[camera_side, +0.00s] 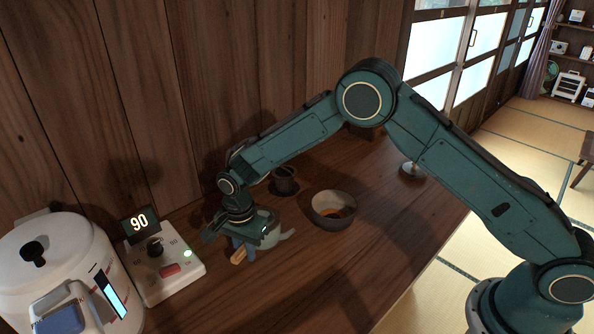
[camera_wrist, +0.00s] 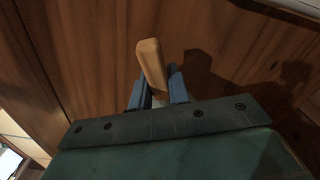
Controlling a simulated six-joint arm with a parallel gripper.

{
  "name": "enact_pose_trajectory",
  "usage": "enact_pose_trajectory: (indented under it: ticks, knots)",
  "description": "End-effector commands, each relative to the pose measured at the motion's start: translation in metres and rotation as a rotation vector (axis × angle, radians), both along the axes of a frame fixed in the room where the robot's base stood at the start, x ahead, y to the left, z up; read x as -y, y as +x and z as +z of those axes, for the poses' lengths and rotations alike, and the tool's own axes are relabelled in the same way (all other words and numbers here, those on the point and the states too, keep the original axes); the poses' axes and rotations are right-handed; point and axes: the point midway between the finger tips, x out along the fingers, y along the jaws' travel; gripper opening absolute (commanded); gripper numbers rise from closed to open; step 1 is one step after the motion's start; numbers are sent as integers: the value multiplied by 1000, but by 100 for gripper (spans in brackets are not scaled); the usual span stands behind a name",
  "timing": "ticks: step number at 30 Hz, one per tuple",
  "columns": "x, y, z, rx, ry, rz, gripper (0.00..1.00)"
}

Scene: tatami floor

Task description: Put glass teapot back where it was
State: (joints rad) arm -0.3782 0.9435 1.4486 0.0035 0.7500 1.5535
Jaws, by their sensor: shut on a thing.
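My gripper (camera_side: 243,248) points down over the wooden counter, left of the bowl. Its blue fingers are shut on the glass teapot, at its light wooden handle. In the side view the teapot (camera_side: 282,236) shows as a pale grey-green body with a spout pointing right, partly hidden behind my gripper. The handle sticks out toward the camera. In the wrist view the teapot's wooden handle (camera_wrist: 152,66) stands out between the two blue fingers (camera_wrist: 160,88), and the teapot's body is hidden. I cannot tell whether the teapot touches the counter.
A grey bowl (camera_side: 332,221) with something orange-brown inside stands right of the teapot. A small dark cup (camera_side: 285,183) stands behind. The front counter is clear.

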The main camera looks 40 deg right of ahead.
Motion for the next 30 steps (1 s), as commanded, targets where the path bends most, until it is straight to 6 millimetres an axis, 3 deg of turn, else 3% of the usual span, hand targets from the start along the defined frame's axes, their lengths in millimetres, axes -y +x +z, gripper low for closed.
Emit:
enact_pose_trajectory:
  ticks: [7,8,11,23,30]
  knots:
    - [0,1,-2,1,0,0,0]
    - [0,0,-3,0,0,0,20]
    - [0,0,-2,0,0,0,40]
    - [0,0,0,0,0,0,40]
    - [0,1,18,2,1,0,40]
